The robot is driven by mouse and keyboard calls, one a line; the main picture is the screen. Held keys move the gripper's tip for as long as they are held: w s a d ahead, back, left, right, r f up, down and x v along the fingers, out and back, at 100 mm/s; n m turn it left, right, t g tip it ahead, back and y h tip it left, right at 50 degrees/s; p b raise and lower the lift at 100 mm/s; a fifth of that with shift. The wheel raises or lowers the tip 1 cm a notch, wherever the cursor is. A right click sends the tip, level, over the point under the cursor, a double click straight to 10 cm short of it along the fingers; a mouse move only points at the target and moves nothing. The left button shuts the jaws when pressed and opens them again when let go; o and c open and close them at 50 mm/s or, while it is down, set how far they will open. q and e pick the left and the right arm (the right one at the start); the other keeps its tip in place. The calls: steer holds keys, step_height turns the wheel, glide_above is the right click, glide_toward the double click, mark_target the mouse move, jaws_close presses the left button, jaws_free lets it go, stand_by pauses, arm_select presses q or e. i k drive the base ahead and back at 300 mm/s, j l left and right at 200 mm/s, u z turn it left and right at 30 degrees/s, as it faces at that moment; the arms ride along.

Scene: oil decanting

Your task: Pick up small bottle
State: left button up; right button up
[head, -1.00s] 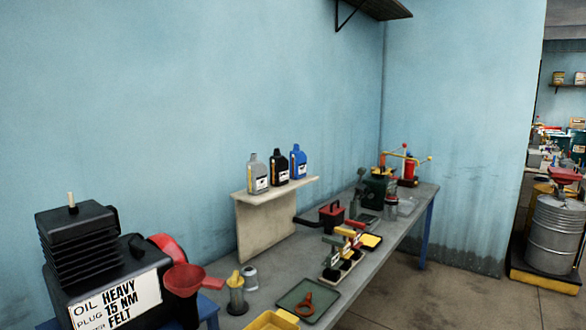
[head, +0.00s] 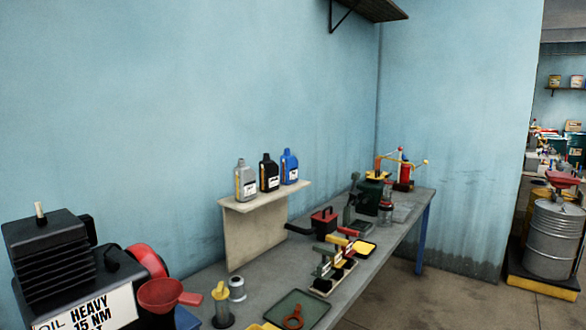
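Several containers are in view, and I cannot tell which is the small bottle. Grey (head: 245,180), black (head: 269,173) and blue (head: 289,167) labelled bottles stand upright in a row on a small raised shelf (head: 240,207) at the wall. A small jar with a reddish top (head: 386,213) stands farther along the bench. Neither of my grippers is in view.
A black machine (head: 50,260) with a sign and a red funnel (head: 166,294) fill the near left. A green tray (head: 300,305), a rack of coloured-handled items (head: 333,270) and a red box (head: 324,222) crowd the bench. Floor to the right is open up to a barrel (head: 553,238).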

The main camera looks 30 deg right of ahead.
mark_target(288, 163)
steer(key=i+l, duration=0.1)
steer(key=l, duration=0.3)
steer(key=i+l, duration=0.15)
steer(key=l, duration=0.2)
steer(key=i+l, duration=0.1)
steer(key=l, duration=0.3)
steer(key=i+l, duration=0.1)
steer(key=l, duration=0.25)
steer(key=i+l, duration=0.1)
steer(key=l, duration=0.3)
steer(key=i+l, duration=0.15)
steer(key=l, duration=0.2)
